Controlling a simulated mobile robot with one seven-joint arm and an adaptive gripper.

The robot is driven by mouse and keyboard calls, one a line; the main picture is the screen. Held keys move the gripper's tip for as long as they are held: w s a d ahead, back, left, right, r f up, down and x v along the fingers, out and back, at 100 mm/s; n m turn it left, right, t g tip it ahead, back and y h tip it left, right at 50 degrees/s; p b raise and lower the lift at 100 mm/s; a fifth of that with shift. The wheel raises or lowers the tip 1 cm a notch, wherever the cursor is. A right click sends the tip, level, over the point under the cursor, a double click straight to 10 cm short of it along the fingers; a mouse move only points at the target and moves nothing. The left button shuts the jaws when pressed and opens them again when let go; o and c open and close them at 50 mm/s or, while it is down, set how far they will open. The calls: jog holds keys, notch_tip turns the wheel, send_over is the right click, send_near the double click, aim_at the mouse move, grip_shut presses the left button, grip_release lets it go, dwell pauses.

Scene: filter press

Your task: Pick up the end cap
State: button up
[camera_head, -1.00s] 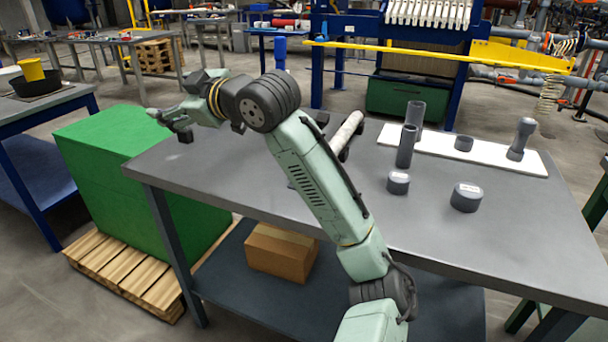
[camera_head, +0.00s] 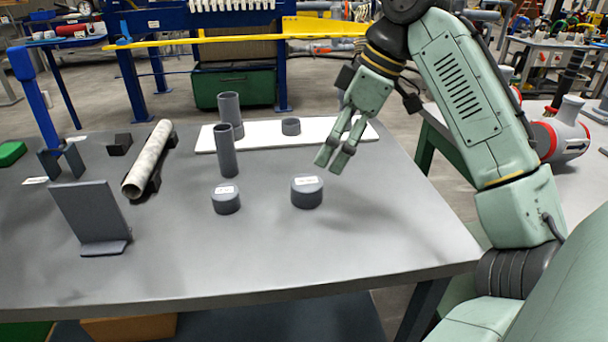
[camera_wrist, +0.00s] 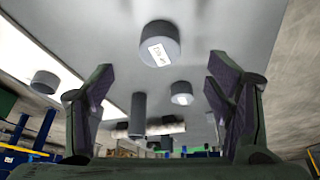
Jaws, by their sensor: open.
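Two grey round caps with white labels stand on the grey table in the head view: a larger one (camera_head: 307,194) and a smaller one (camera_head: 226,201) to its left. The labels are too small to read, so I cannot tell which is the end cap. In the wrist view the larger cap (camera_wrist: 160,46) is near, between the fingers' directions, and the smaller cap (camera_wrist: 181,94) is farther off. My gripper (camera_head: 335,160) is open and empty, above and just right of the larger cap, apart from it. Both fingers (camera_wrist: 160,70) show in the wrist view.
Two upright grey tubes (camera_head: 226,152) (camera_head: 231,112) stand behind the caps. A white board (camera_head: 262,139) carries a short grey ring (camera_head: 291,126). A pale roll (camera_head: 148,160) lies on a dark cradle, and a grey angled stand (camera_head: 90,215) is at left. The front table is clear.

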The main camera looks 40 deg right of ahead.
aim_at(310, 181)
jog(key=x, duration=0.5)
jog(key=shift+s+a, duration=0.1)
jog(key=shift+s, duration=0.05)
jog(key=shift+w+x, duration=0.2)
jog(key=shift+x, duration=1.2)
jog(key=shift+w+x, duration=0.2)
jog(key=shift+x, duration=1.15)
jog(key=shift+a+r, duration=0.1)
jog(key=shift+r, duration=0.05)
jog(key=shift+c, duration=0.3)
jog(key=c, duration=1.3)
jog(key=shift+o, duration=0.2)
